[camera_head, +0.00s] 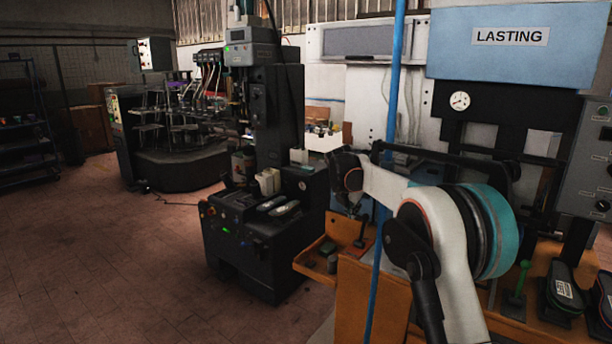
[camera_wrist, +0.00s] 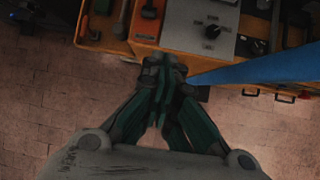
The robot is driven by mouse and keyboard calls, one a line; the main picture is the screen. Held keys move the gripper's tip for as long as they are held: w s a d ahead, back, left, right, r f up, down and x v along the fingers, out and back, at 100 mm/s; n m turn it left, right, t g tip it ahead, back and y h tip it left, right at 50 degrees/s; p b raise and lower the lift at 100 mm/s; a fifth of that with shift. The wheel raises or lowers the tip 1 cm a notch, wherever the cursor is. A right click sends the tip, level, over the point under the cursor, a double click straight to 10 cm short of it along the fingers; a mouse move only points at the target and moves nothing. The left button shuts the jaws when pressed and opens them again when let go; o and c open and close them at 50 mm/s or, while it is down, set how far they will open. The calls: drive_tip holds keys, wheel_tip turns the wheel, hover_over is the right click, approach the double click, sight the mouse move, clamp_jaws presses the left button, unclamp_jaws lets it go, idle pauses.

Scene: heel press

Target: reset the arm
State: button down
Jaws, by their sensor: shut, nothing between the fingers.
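My gripper (camera_wrist: 164,72) is shut and empty in the wrist view, its dark green fingers together at the tips. The tips appear over the edge of an orange bench (camera_wrist: 118,45), beside a grey control panel (camera_wrist: 200,25) with a black knob. I cannot tell the height between them. In the head view my white and teal arm is bent in front of the lasting machine (camera_head: 517,40), over the orange bench. I cannot make out my gripper clearly there.
A blue pole (camera_head: 390,120) stands close to my arm; it also crosses the right of the wrist view (camera_wrist: 255,68). A black machine (camera_head: 262,240) stands left of the bench. Tools and shoe-shaped pieces (camera_head: 562,290) lie on the bench. The tiled floor (camera_head: 100,240) at left is clear.

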drive_tip(key=s+d+r+m+y, duration=0.1)
drive_tip(key=s+r+m, duration=0.35)
drive_tip(key=s, duration=0.45)
drive_tip(key=s+d+r+m+b, duration=0.1)
drive_tip(key=s+d+r+m, duration=0.3)
drive_tip(key=s, duration=0.6)
drive_tip(key=s+a+r+m+y, duration=0.1)
drive_tip(key=s+r+m, duration=0.2)
drive_tip(key=s+m, duration=0.45)
drive_tip(key=s+f+m, duration=0.4)
drive_tip(key=s, duration=0.6)
drive_tip(key=s+f+m+t, duration=0.1)
drive_tip(key=s+f+m, duration=0.3)
drive_tip(key=s, duration=0.6)
drive_tip(key=s+f+m+y+b, duration=0.1)
drive_tip(key=s+f+m, duration=0.3)
drive_tip(key=s, duration=0.6)
drive_tip(key=shift+d+f+t, duration=0.2)
drive_tip(key=shift+f+t, duration=0.1)
drive_tip(key=shift+f, duration=0.1)
